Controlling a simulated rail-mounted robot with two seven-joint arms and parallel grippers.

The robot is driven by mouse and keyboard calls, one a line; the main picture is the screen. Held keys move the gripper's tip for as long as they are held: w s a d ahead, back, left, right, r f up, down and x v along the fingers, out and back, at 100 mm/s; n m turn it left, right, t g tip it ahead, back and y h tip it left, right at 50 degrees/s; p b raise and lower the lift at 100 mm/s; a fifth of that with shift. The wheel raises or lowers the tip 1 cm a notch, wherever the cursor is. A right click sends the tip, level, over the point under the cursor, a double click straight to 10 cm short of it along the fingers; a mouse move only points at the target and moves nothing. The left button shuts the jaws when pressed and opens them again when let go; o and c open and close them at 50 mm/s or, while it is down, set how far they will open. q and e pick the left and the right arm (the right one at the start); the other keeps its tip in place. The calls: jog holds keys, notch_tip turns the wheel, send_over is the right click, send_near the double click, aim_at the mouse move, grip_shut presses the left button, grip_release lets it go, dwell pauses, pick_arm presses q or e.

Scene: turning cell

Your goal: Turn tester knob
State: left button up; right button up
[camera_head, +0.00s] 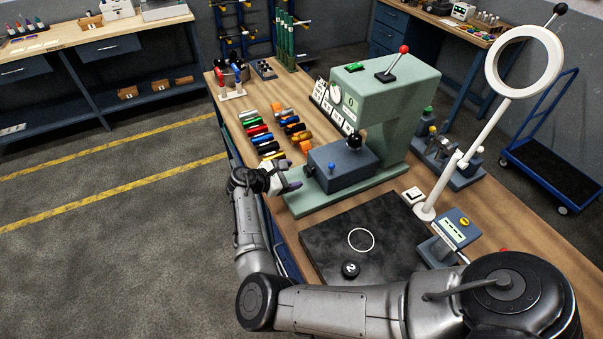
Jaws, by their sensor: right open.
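The pale green bench machine (395,100) stands on the wooden bench, with a red-tipped lever (403,50) and a green button on top. On its base sits a dark grey block (345,170) with a small blue knob (331,167) on its front and a black ball knob (354,144) at its top. I cannot tell which knob is the tester's. My right gripper (291,183) is open just left of the grey block, near the bench's left edge, apart from the blue knob. Nothing shows between its fingers. My left gripper is out of view.
Several coloured-handled tools (263,140) lie left of the machine. A black plate (380,240) with a white ring lies in front. A white ring lamp (440,185) and a small device with a yellow button (457,228) stand right. My arm crosses the foreground.

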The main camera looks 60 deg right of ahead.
jog(key=v, duration=0.8)
jog(key=shift+r, duration=0.1)
jog(key=shift+d, duration=0.1)
dwell(0.7)
dwell(0.6)
